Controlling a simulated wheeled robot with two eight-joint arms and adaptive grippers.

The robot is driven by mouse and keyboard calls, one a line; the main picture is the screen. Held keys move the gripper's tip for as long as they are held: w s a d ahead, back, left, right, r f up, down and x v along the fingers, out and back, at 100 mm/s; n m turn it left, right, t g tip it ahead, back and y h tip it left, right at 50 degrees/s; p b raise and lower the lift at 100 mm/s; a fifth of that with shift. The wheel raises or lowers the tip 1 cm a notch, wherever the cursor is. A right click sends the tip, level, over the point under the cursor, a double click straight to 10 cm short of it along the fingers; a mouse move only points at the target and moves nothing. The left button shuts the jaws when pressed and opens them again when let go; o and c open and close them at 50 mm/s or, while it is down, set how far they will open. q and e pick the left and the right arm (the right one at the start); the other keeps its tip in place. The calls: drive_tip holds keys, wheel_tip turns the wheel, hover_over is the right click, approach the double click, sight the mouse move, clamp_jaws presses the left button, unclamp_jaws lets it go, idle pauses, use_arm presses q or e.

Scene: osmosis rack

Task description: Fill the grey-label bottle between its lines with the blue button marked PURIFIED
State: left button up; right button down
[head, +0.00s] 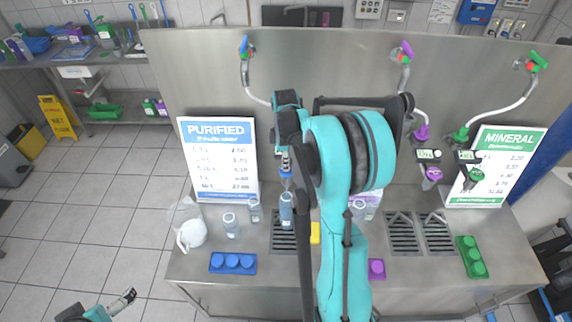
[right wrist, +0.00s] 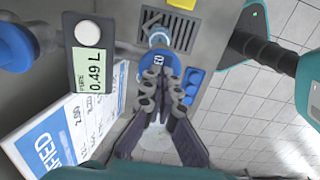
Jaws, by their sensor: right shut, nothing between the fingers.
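A bottle (head: 286,212) stands upright on a drain grate under the blue nozzle (head: 286,172); its label colour and lines are too small to make out. Its top (right wrist: 158,38) shows beyond the nozzle in the right wrist view. The dispenser's display (right wrist: 92,90) reads 0.49 L, with a round white button (right wrist: 88,33) on the same panel. My right gripper (right wrist: 163,80) is shut and empty, its fingertips close by the blue nozzle. In the head view my own arm mostly hides it. My left gripper (head: 124,300) is low at the left, away from the counter; its jaws are too small to judge.
The PURIFIED sign (head: 218,160) stands left of the nozzle, the MINERAL sign (head: 497,165) at the right. Other bottles (head: 230,226) stand on the counter. A blue cap tray (head: 232,263) lies at the front left, a green one (head: 471,257) at the right.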

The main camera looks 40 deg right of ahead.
wheel_tip(320, 180, up, 11)
idle(0.3)
drive_tip(key=shift+s+a+f, duration=0.1)
drive_tip(key=shift+f, duration=0.05)
idle(1.3)
